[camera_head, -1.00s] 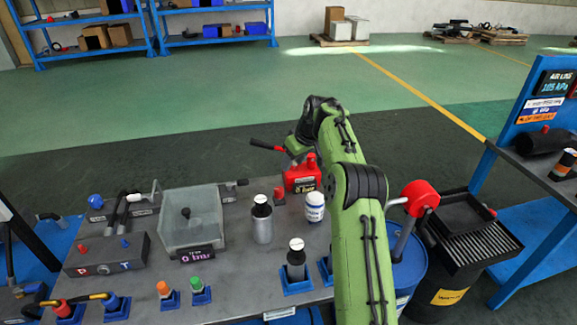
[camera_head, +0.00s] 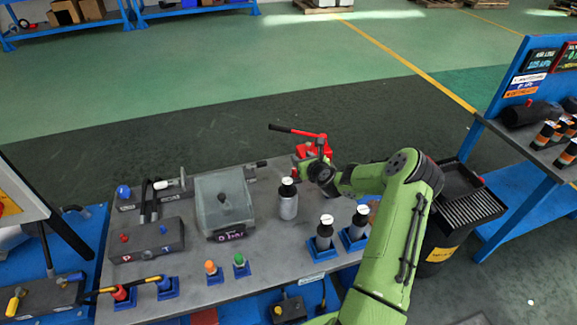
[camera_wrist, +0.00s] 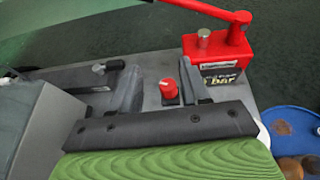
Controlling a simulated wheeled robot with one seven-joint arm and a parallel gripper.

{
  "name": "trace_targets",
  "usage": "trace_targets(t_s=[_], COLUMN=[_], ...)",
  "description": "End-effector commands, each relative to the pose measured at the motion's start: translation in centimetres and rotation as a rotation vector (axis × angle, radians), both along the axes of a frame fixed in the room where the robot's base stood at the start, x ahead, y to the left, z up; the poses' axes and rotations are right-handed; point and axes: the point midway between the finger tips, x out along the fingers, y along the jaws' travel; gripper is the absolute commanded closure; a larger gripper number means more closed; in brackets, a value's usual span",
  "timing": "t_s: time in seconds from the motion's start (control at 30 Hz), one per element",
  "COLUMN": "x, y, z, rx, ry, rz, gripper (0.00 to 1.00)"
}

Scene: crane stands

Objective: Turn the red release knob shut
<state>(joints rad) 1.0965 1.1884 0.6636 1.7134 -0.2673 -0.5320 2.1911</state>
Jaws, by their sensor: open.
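My gripper there (camera_head: 308,172) is just in front of the pump and largely hidden by my wrist.
A clear-walled bin (camera_head: 223,205) stands left of my gripper. A grey cylinder with a dark top (camera_head: 288,203) stands close in front. Dark bottles in blue holders (camera_head: 323,234) are nearer. A blue drum (camera_wrist: 290,125) is right of the bench in the wrist view.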

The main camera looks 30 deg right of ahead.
Motion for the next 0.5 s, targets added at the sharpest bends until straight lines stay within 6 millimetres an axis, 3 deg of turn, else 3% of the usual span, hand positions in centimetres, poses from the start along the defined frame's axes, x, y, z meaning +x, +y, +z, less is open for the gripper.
trace_targets(t_s=[0.3,0.5], x=[0.0,4.2], y=[0.1,-0.7], z=[-8.2,-9.4], rx=[-0.001,-0.009], ry=[0.005,0.001], rz=[0.003,0.006], gripper=[0.54,0.54])
